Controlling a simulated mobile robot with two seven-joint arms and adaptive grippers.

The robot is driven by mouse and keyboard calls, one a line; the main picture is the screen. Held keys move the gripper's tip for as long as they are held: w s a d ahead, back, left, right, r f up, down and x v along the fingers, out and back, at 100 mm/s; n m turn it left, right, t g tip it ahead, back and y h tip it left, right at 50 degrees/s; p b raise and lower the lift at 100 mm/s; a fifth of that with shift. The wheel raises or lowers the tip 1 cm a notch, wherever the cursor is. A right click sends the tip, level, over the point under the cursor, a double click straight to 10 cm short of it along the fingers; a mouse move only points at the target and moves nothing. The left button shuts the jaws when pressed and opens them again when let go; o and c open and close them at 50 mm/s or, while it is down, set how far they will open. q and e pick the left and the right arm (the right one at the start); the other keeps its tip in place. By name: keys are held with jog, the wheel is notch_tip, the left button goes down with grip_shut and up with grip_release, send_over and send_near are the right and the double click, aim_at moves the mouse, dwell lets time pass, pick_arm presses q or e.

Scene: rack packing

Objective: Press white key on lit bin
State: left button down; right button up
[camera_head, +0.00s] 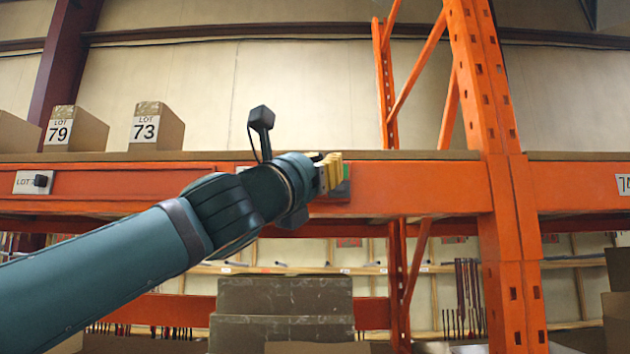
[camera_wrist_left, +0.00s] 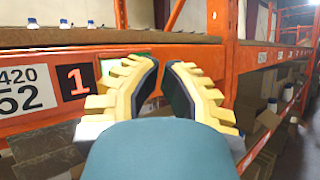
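In the head view my left arm reaches from the lower left to the orange rack beam. Its yellow-fingered left gripper (camera_head: 328,172) is at the beam, in front of a module with a green-lit panel (camera_head: 346,172). In the left wrist view the lit panel (camera_wrist_left: 109,66) is partly behind the left finger, beside a dark display with a red "1" (camera_wrist_left: 77,80). The left gripper (camera_wrist_left: 161,64) shows a narrow gap between its fingertips and holds nothing. My right gripper is not in view.
The orange beam (camera_head: 420,187) crosses the view and meets an orange upright (camera_head: 505,190) on the right. Boxes marked 79 (camera_head: 75,128) and 73 (camera_head: 156,127) stand on the shelf. Brown boxes (camera_head: 285,296) are stacked below. A white number label (camera_wrist_left: 25,90) is left of the display.

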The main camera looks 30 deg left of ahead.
pick_arm(q)
jog(key=shift+w+a, duration=0.55)
jog(key=shift+w, duration=0.3)
jog(key=shift+w+a, duration=0.55)
jog(key=shift+w, duration=0.25)
jog(key=shift+w, duration=0.1)
jog(key=shift+w+a, duration=0.2)
jog(key=shift+w, duration=0.1)
jog(key=shift+w+a, duration=0.25)
jog(key=shift+w, duration=0.1)
dwell(1.2)
jog(key=shift+s+d, duration=0.45)
jog(key=shift+s, duration=0.3)
